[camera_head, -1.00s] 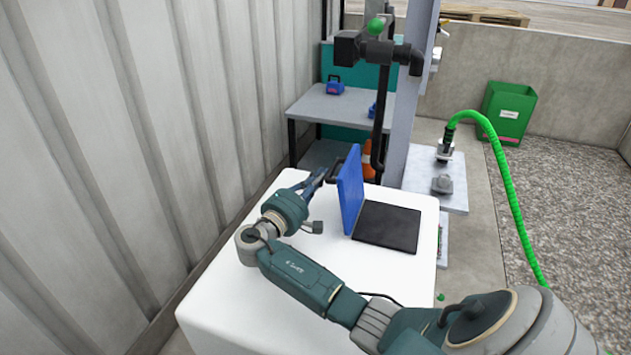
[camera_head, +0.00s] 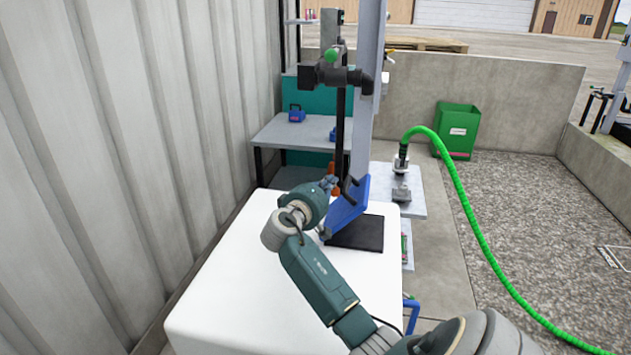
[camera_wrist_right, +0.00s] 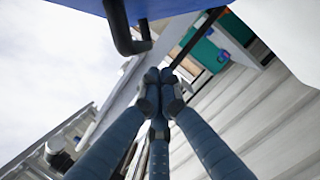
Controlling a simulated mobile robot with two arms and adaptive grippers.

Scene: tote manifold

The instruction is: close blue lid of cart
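The white cart (camera_head: 235,275) stands in front of me with a dark rectangular opening (camera_head: 362,233) in its top. Its blue lid (camera_head: 347,212) is raised and tilted to the right, leaning partly over the opening. A black handle (camera_head: 350,184) is on the lid. My right gripper (camera_head: 329,184) is at the left side of the lid, close to its upper part. In the right wrist view the gripper's fingers (camera_wrist_right: 161,80) are together and empty, just below the blue lid (camera_wrist_right: 190,50) and its black handle (camera_wrist_right: 129,38). I cannot tell whether they touch the lid. My left gripper is not in view.
A black post (camera_head: 341,120) with pipe fittings and a grey column (camera_head: 366,100) stand behind the cart. A grey table (camera_head: 275,132) holds small blue items. A corrugated wall (camera_head: 120,130) is on the left. A green hose (camera_head: 468,220) and green bin (camera_head: 457,130) are on the right.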

